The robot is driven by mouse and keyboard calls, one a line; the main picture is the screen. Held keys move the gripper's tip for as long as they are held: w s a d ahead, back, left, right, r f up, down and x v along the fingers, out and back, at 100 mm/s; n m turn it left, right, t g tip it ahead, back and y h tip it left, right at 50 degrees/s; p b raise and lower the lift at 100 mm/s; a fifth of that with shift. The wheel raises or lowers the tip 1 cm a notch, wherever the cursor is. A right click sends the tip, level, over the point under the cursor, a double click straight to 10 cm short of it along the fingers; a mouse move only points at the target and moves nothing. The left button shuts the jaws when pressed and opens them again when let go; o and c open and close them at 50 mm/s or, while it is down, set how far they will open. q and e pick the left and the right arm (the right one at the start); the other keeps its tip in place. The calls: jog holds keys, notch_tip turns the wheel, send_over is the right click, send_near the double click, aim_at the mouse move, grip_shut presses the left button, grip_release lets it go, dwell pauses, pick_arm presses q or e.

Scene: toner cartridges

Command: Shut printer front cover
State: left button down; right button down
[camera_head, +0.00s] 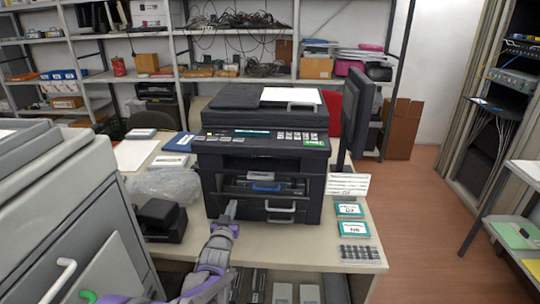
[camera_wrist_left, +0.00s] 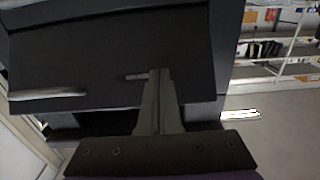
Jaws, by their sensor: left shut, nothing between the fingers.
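The black printer (camera_head: 262,150) stands on the desk in the middle of the head view. Its front bay is exposed, with a blue-handled part (camera_head: 265,187) inside. A light grey handle (camera_head: 281,208) shows low on its front; I cannot tell the cover's exact angle. My left gripper (camera_head: 233,206) is shut and empty at the lower left of the printer front. In the left wrist view, its closed fingertips (camera_wrist_left: 160,73) overlap a dark panel (camera_wrist_left: 95,50) with a pale handle (camera_wrist_left: 47,94); contact cannot be told. My right gripper is not in view.
The desk (camera_head: 335,251) holds a black device (camera_head: 160,220) and a plastic bag (camera_head: 165,184) on the left, and small labelled boxes (camera_head: 354,229) on the right. A monitor (camera_head: 356,113) stands behind right. A large grey machine (camera_head: 75,220) fills the near left.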

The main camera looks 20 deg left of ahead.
pick_arm(q)
jog(key=shift+w, duration=0.1)
jog(key=shift+w+a+r+p, duration=0.15)
jog(key=shift+w+r+p, duration=0.15)
jog(key=shift+w, duration=0.25)
jog(key=shift+w+a+r+p, duration=0.15)
jog(key=shift+w+r+p, duration=0.05)
jog(key=shift+w+r, duration=0.25)
jog(key=shift+w, duration=0.15)
jog(key=shift+r+p+x, duration=0.15)
jog(key=shift+x, duration=0.55)
jog(key=shift+r+p+x, duration=0.15)
jog(key=shift+x, duration=0.55)
jog(key=v, duration=0.8)
jog(key=shift+b, duration=0.3)
